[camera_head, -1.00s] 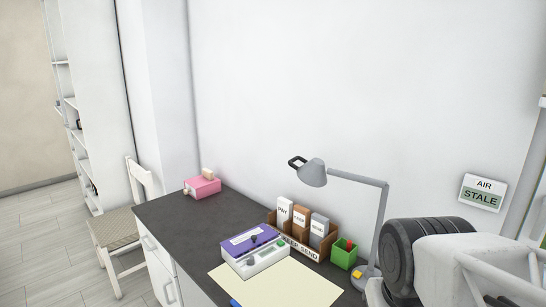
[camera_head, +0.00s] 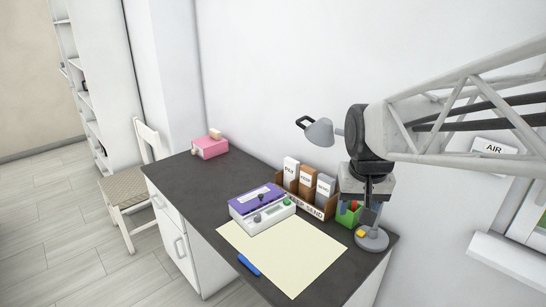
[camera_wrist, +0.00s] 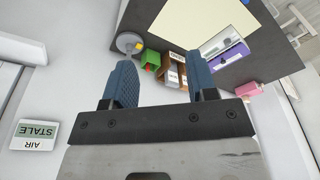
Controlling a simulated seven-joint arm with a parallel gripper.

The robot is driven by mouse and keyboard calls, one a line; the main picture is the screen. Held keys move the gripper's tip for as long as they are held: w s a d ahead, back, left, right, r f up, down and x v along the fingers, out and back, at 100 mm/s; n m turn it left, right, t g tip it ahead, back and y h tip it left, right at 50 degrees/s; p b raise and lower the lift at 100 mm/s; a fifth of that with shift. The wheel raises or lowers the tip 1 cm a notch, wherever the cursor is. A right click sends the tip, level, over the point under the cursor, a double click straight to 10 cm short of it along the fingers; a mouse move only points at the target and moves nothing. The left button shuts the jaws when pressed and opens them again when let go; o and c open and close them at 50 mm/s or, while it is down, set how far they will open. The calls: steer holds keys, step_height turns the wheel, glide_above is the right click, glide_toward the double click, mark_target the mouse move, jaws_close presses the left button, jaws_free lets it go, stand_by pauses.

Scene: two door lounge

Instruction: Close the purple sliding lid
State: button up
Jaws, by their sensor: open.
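The purple sliding lid (camera_head: 257,197) lies on top of a white box (camera_head: 280,215) on the dark desk, with a dark knob on it. A green button and a small display panel show on the box's front part beside the lid. In the wrist view the purple lid (camera_wrist: 232,55) is at upper right, beyond the fingers. My gripper (camera_wrist: 162,85) has its two blue fingers apart with nothing between them. In the head view my gripper (camera_head: 370,212) hangs pointing down near the lamp, to the right of the box and apart from it.
A letter rack (camera_head: 312,203) stands behind the box, with a green pen cup (camera_head: 347,215) beside it. A desk lamp (camera_head: 320,132) stands at right, its base (camera_head: 371,239) near my gripper. A cream sheet (camera_head: 285,255), blue object (camera_head: 248,265) and pink box (camera_head: 210,148) also lie on the desk.

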steer(key=w+a+f, duration=0.1)
steer(key=w+a, duration=0.3)
steer(key=w, duration=1)
steer(key=g, duration=0.2)
glide_toward(261, 195)
steer(key=shift+s+d+f+m, duration=0.2)
steer(key=shift+s+d+m, duration=0.05)
steer(key=shift+m, duration=0.05)
steer(key=shift+w+a+f, duration=0.3)
steer(key=shift+f, duration=0.15)
steer(key=shift+f, duration=3.85)
steer(key=shift+c, duration=0.3)
